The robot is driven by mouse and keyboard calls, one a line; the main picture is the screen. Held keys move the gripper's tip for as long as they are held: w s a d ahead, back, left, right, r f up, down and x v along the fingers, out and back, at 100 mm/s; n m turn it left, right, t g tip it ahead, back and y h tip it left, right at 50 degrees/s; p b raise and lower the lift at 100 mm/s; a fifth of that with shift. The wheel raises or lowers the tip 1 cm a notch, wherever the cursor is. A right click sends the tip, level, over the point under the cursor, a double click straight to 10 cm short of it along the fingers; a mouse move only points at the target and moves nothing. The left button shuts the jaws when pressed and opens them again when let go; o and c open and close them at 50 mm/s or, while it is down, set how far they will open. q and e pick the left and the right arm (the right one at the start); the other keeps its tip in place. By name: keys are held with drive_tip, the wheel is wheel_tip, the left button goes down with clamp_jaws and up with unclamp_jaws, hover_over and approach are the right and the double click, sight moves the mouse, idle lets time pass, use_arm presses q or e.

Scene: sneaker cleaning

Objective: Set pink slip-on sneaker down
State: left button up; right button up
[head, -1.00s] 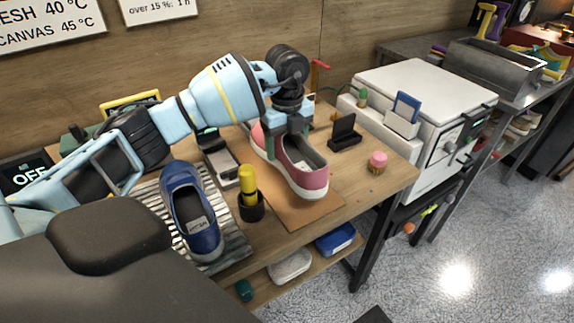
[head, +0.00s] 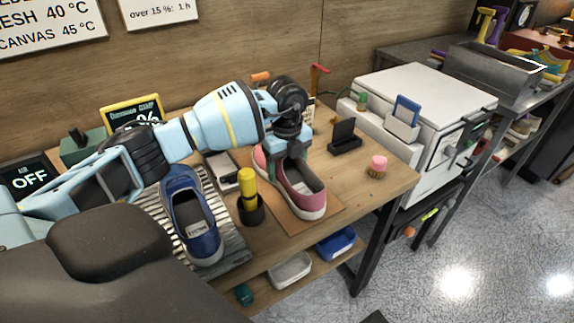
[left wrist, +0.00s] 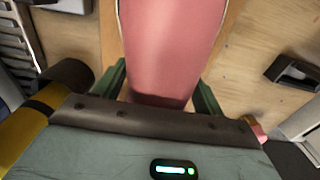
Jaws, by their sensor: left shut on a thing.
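The pink slip-on sneaker (head: 309,197) is over the brown mat (head: 296,222) on the wooden table, toe toward the front. Its sole looks at or very near the mat; I cannot tell if it fully rests. In the left wrist view the pink upper (left wrist: 168,45) fills the space between the green fingers (left wrist: 160,92). The far part of the sneaker is partly hidden by the gripper. My right gripper is not in view.
A blue sneaker (head: 193,215) sits on a ribbed rack (head: 231,238) to the left. A yellow-topped brush (head: 248,186) stands in a dark holder beside the mat. A white machine (head: 430,100) stands beyond.

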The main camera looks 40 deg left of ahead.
use_arm(q)
drive_tip(key=o, duration=1.2)
drive_tip(key=shift+f, duration=0.1)
drive_tip(key=shift+c, duration=0.2)
wheel_tip(320, 180, up, 12)
drive_tip(key=shift+r, duration=0.15)
